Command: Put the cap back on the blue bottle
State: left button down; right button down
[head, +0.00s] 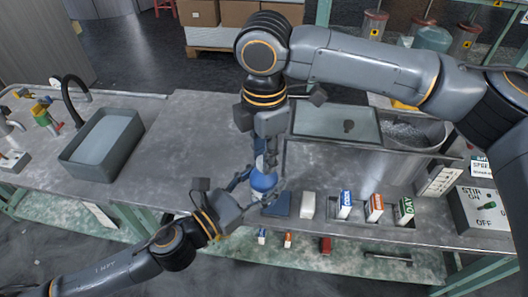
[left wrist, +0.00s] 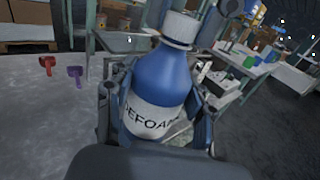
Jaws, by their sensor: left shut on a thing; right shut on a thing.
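The blue bottle (head: 263,181) is held above the front part of the grey bench, roughly mid-bench. In the left wrist view the bottle (left wrist: 163,88) has a white label reading "EFOA", and it leans slightly. My left gripper (head: 254,188) is shut around its body, with fingers on both sides. A white cap (left wrist: 181,29) shows at the bottle's top. My right gripper (head: 266,151) comes down from above and is shut on the cap. Whether the cap is seated or only resting at the neck I cannot tell.
A dark blue block (head: 277,205), a white block (head: 307,205) and several labelled blocks line the front edge. A grey sink tub (head: 103,145) stands left. A metal basin (head: 415,133) and a control box (head: 488,212) are right. The left-middle bench is clear.

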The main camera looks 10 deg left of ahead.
jog(key=m, duration=0.5)
jog(key=shift+m, duration=0.4)
jog(key=m, duration=0.5)
jog(key=c, duration=1.1)
grip_release()
jog(key=shift+r, duration=2.25)
